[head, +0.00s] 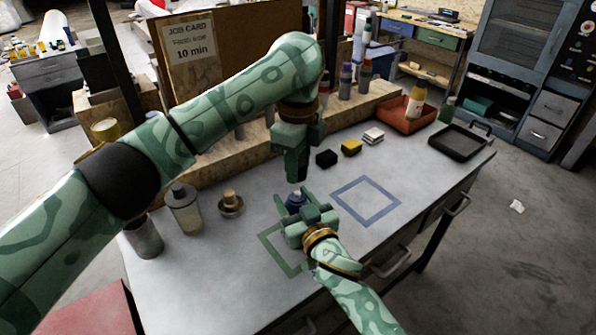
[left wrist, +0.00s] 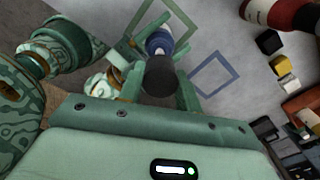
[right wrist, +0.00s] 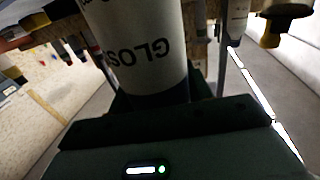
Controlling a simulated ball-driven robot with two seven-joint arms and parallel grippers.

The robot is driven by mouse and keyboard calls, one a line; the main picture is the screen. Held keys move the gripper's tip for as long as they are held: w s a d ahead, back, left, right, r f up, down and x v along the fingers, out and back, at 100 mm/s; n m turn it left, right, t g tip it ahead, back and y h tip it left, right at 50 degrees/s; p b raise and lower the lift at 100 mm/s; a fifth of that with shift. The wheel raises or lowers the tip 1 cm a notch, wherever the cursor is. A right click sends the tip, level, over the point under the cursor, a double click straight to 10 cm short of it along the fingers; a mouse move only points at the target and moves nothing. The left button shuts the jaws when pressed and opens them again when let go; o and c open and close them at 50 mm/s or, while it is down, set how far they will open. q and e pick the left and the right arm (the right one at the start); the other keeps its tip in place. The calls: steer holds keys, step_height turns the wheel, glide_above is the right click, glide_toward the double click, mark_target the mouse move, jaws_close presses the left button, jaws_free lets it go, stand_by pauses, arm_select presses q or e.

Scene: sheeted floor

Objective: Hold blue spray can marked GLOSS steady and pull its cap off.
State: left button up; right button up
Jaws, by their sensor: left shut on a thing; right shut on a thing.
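The blue spray can (head: 296,197) stands over the workbench, its top showing just above my right gripper (head: 309,216). My right gripper is shut on its body; the right wrist view shows the can's pale label (right wrist: 145,55) with GLOSS upside down. My left gripper (head: 297,172) comes from above, pointing down over the can. In the left wrist view a dark cap (left wrist: 160,77) sits between its fingers, in line with the can's blue upper part (left wrist: 158,42). I cannot tell whether cap and can still touch. The can's base is hidden in the head view.
A green square outline (head: 272,240) lies around the can's place, and a blue one (head: 366,200) to its right. A grey cup (head: 144,238), a jar (head: 186,212) and a small brass-coloured pot (head: 230,204) stand left. Blocks (head: 350,147), a red tray (head: 399,117) and a black tray (head: 459,142) lie behind right.

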steer(key=o, duration=1.4)
steer(key=shift+o, duration=0.2)
